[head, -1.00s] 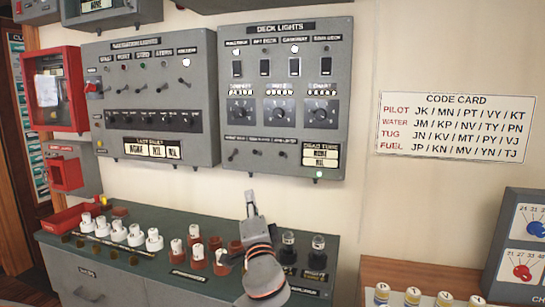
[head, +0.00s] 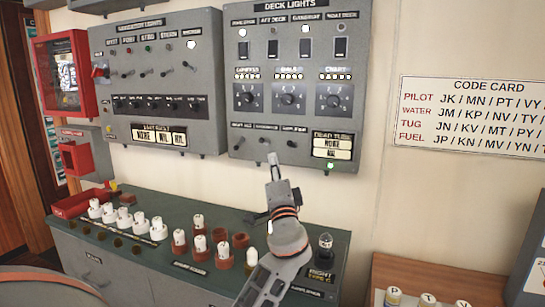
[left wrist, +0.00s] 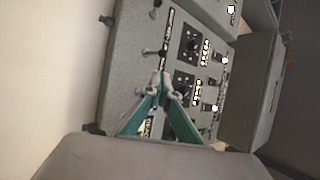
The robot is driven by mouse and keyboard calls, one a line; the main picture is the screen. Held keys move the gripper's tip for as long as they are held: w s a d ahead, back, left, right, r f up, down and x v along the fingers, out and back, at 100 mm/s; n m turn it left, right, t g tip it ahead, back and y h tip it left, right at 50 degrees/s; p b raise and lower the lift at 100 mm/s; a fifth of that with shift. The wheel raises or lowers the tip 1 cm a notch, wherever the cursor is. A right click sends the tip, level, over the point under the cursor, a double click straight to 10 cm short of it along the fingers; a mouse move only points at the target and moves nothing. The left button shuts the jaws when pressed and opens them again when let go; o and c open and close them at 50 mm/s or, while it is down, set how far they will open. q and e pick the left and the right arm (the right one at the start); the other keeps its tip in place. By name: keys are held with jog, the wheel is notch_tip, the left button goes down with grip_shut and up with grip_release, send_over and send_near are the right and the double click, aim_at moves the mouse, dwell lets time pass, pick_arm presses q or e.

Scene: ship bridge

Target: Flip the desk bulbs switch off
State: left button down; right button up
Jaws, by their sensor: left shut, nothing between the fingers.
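The grey DECK LIGHTS panel (head: 297,108) hangs on the wall. Along its lower edge is a row of three small toggle switches (head: 264,141); their labels are too small to read, so I cannot tell which one is desk bulbs. My left gripper (head: 272,158) is shut and empty, pointing up, with its tips just below the middle toggle in the head view. In the left wrist view its closed fingertips (left wrist: 163,78) are in front of the panel face, close to a toggle (left wrist: 151,52); whether they touch it is unclear. My right gripper is not in view.
The navigation lights panel (head: 155,80) hangs to the left. Below, the green-topped desk (head: 150,258) holds several white bulbs in sockets and a dark bulb (head: 325,247). A code card (head: 470,112) is on the wall at right. A green lamp (head: 330,166) glows on the deck panel.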

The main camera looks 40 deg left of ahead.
aim_at(264, 141)
pick_arm(q)
jog(key=p+x, duration=0.1)
jog(key=x, duration=0.7)
jog(key=shift+w+a+r+p, duration=0.1)
jog(key=shift+w+a+p, duration=0.05)
jog(key=shift+p, duration=0.2)
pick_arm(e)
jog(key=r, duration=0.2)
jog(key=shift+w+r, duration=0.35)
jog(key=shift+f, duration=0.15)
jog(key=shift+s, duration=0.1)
